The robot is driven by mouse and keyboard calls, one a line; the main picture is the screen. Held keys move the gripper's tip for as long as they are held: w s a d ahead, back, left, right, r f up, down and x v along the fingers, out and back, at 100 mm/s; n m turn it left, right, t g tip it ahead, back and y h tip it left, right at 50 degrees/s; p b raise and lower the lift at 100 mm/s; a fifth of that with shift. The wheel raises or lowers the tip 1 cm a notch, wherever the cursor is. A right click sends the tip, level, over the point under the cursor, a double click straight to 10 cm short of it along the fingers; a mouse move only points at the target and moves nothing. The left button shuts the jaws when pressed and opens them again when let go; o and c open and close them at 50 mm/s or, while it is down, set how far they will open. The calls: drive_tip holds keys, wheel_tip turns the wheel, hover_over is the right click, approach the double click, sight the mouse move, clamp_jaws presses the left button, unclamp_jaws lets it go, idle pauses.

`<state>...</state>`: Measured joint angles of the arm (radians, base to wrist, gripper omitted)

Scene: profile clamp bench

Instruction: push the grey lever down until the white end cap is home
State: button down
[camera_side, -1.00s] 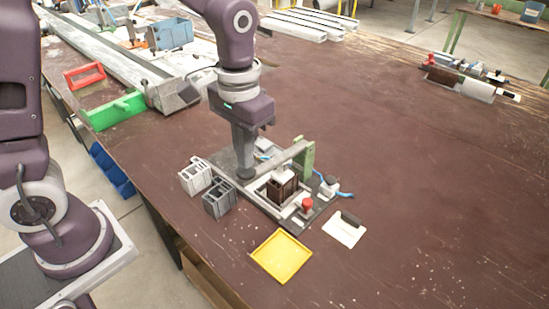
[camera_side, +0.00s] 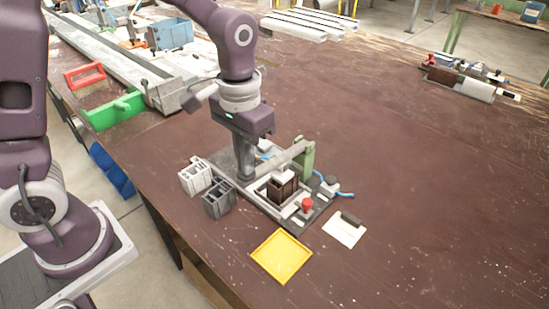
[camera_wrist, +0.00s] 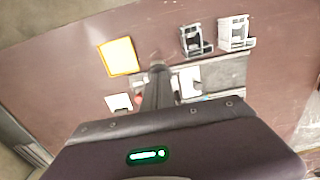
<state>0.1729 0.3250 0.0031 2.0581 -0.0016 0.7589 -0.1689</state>
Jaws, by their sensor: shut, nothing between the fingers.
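The grey lever (camera_side: 284,157) runs from the green upright (camera_side: 308,160) down to the left, over the clamp fixture. The brown profile (camera_side: 282,190) stands upright under it. The white end cap (camera_side: 278,178) shows as a small pale patch at the profile's top, partly hidden by the lever; I cannot tell whether it is fully seated. My gripper (camera_side: 246,177) points down, shut and empty, its tip at the lever's free left end. I cannot tell whether they touch. In the wrist view my fingers (camera_wrist: 158,72) hide part of the fixture.
A light grey block (camera_side: 195,178) and a dark grey block (camera_side: 218,199) stand close left of the fixture. A yellow tray (camera_side: 281,257) and a white plate with a dark handle (camera_side: 344,231) lie in front. A red knob (camera_side: 307,204) rises at the fixture's front.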

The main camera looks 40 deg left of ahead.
drive_tip(key=shift+f, duration=1)
drive_tip(key=shift+r, duration=4.3)
